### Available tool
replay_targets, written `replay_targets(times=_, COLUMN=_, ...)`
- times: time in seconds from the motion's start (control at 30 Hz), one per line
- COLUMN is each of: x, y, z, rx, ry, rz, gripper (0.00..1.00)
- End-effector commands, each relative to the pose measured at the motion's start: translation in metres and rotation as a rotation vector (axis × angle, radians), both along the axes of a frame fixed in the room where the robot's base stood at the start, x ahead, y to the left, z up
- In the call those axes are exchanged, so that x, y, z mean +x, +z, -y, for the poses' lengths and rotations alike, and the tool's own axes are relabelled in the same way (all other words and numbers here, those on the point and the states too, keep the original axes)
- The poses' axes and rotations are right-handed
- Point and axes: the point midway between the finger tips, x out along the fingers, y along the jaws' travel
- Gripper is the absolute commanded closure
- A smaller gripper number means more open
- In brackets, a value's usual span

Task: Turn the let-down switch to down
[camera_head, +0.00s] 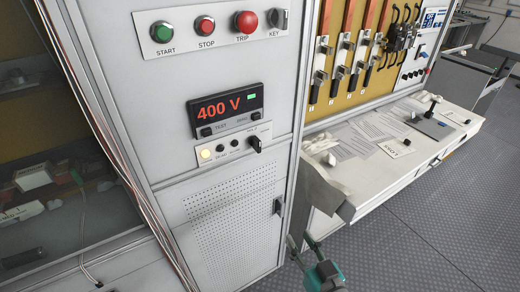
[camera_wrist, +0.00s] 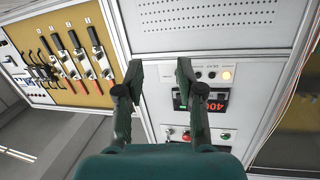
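A small panel (camera_head: 235,144) under the 400 V display carries a lit yellow lamp, two dark buttons and a black switch (camera_head: 254,143). No let-down label is legible, so I cannot tell surely that this is the let-down switch; its exact setting is unclear too. My gripper (camera_head: 301,242) is at the bottom of the head view, low in front of the cabinet and apart from the panel. In the wrist view, turned upside down, my gripper (camera_wrist: 160,75) is open and empty. The panel's lamp and buttons show right of its right finger, which seems to hide the black switch.
Start, stop and trip buttons and a key switch sit on an upper panel (camera_head: 212,25). A perforated door (camera_head: 230,225) with a black handle is below. A white desk (camera_head: 410,160) with papers and small controls juts out at the right. Grey floor (camera_head: 440,225) is clear.

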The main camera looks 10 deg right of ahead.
Motion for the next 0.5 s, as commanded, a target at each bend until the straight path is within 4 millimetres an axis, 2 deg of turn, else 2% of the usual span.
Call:
replay_targets(times=0.03, x=0.015, y=0.014, z=-0.001, rx=-0.001, ry=0.014, rz=0.02, gripper=0.62)
replay_targets(times=0.2, x=0.055, y=0.054, z=-0.006, rx=-0.016, ry=0.077, rz=0.059, gripper=0.62)
replay_targets(times=0.33, x=0.08, y=0.088, z=-0.01, rx=-0.036, ry=0.127, rz=0.09, gripper=0.62)
replay_targets(times=0.5, x=0.1, y=0.122, z=-0.015, rx=-0.063, ry=0.181, rz=0.119, gripper=0.62)
